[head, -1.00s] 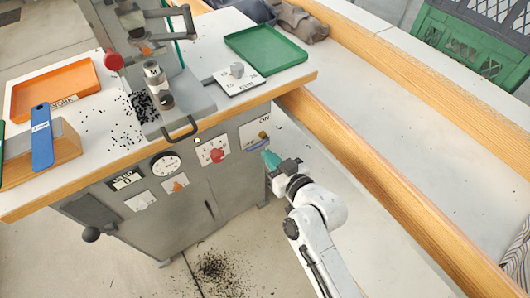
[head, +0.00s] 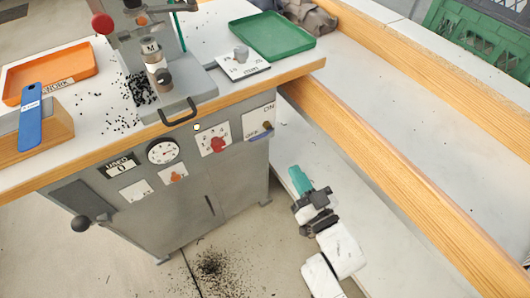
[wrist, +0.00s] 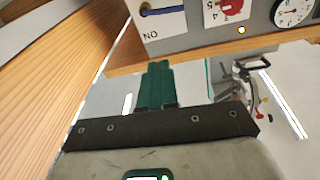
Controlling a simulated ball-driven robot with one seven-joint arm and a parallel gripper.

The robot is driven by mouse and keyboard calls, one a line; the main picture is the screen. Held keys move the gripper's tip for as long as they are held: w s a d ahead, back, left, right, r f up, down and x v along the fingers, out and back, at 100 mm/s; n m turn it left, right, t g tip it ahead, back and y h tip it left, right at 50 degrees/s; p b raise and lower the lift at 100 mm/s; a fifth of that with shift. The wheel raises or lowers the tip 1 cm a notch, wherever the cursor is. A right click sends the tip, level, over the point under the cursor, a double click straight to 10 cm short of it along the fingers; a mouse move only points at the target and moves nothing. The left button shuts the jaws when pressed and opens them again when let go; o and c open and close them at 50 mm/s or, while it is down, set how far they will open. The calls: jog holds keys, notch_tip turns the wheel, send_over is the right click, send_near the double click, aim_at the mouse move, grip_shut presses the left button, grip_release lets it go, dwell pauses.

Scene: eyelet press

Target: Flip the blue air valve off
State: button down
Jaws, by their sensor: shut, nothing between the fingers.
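The blue air valve handle (head: 258,137) is on the right end of the grey cabinet front. My gripper (head: 294,172) has teal fingers, shut and empty. It is to the lower right of the valve, with a clear gap between them. The teal fingers (wrist: 158,66) also show in the wrist view, touching nothing.
A red knob (head: 217,145) and gauge (head: 162,151) sit left of the valve. The wooden bench edge (head: 290,80) overhangs the cabinet front. A long wooden rail (head: 370,165) runs along the right. The floor in front is open, with spilled black bits (head: 210,265).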

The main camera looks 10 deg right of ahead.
jog(key=w+a+y+b, duration=0.1)
jog(key=w+a, duration=0.4)
jog(key=w, duration=0.6)
jog(key=shift+w+a+f+n+y+b, duration=0.3)
jog(key=shift+a+f+b, duration=0.15)
jog(key=shift+b, duration=0.2)
jog(key=shift+f, duration=0.1)
jog(key=shift+w+f+b, duration=0.25)
jog(key=shift+f+b, duration=0.3)
jog(key=shift+b, duration=0.35)
jog(key=shift+a, duration=0.1)
jog(key=shift+r, duration=0.15)
